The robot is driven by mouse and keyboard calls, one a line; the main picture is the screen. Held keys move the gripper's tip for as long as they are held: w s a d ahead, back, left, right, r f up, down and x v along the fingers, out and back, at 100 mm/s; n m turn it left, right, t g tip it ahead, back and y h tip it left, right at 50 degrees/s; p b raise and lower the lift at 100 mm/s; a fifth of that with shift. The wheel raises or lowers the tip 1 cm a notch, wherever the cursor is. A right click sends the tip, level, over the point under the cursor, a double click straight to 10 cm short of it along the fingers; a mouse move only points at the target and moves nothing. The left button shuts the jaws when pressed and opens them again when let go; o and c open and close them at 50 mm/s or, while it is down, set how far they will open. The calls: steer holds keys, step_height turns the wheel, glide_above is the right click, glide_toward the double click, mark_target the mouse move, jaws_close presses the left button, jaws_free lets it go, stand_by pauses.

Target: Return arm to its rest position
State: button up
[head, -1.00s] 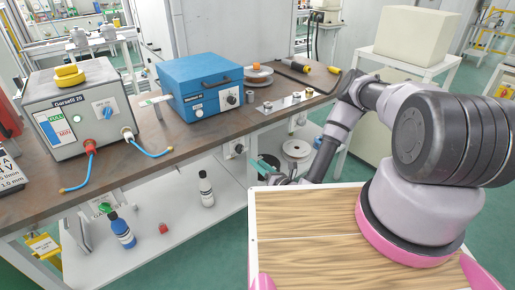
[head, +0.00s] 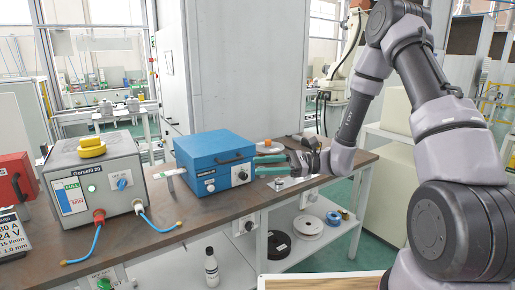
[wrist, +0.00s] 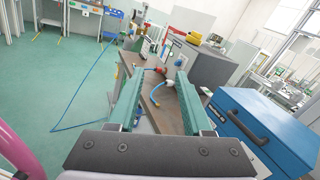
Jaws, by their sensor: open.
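My arm reaches in from the right of the head view, its upper links raised and bent. My gripper (head: 260,165) is at about the height of the workbench (head: 222,203), near the right side of the blue box (head: 215,165). Its teal fingers point left and partly overlap the box's edge in the picture, so contact cannot be told. In the wrist view the two fingers (wrist: 160,88) are spread apart with nothing between them. The blue box (wrist: 262,128) stands to their right there, its dark handle showing.
A red case (head: 17,180) is at the far left. Reels (head: 308,227) and a white bottle (head: 211,268) are on the lower shelf. Green floor is open in the wrist view.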

steer(key=s+d+r+n+t+h, duration=0.4)
steer(key=s+d+r+h, duration=0.3)
steer(key=d+r, duration=0.4)
steer(key=s+d+r+n+t+h, duration=0.5)
steer(key=s+d+r+h, duration=0.2)
steer(key=d+r, duration=0.4)
steer(key=shift+s+d+r+t+h, duration=0.2)
steer(key=shift+d+t+h, duration=0.2)
steer(key=shift+h, duration=0.5)
steer(key=shift+c, duration=0.3)
